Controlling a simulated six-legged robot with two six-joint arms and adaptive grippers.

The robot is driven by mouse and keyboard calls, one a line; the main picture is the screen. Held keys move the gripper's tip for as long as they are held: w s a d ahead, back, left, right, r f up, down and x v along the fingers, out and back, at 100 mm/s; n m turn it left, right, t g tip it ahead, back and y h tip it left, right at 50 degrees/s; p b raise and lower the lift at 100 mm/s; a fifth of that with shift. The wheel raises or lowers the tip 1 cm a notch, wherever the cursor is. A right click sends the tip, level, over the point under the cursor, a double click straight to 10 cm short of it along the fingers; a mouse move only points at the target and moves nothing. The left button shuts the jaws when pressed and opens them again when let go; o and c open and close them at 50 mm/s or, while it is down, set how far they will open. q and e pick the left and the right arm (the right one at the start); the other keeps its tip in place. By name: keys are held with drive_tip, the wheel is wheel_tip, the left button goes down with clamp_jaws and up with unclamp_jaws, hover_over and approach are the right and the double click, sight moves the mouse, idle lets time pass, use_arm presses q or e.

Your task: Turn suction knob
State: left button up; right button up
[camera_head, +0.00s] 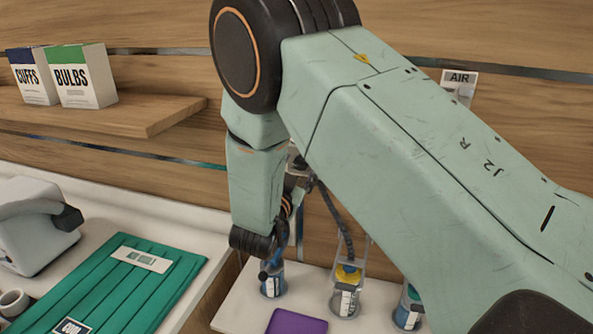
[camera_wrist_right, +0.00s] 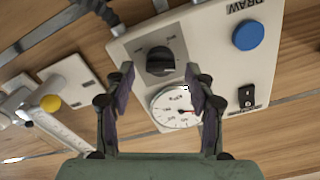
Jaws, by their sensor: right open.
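The suction knob (camera_wrist_right: 160,60) is black and round with a pale pointer line, set on a light wall panel (camera_wrist_right: 205,45) in the right wrist view. My right gripper (camera_wrist_right: 160,72) is open, with one finger on each side of the knob's lower part in the picture. I cannot tell if the fingers touch it. A round white dial gauge (camera_wrist_right: 176,107) sits just below the knob, between the fingers. In the head view my right arm hides the panel and knob. My left gripper is in neither view.
The panel also carries a blue round button (camera_wrist_right: 248,35) and a black rocker switch (camera_wrist_right: 246,96).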

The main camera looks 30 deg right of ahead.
wheel_tip(320, 180, up, 10)
idle(0.5)
drive_tip(key=shift+w, duration=0.1)
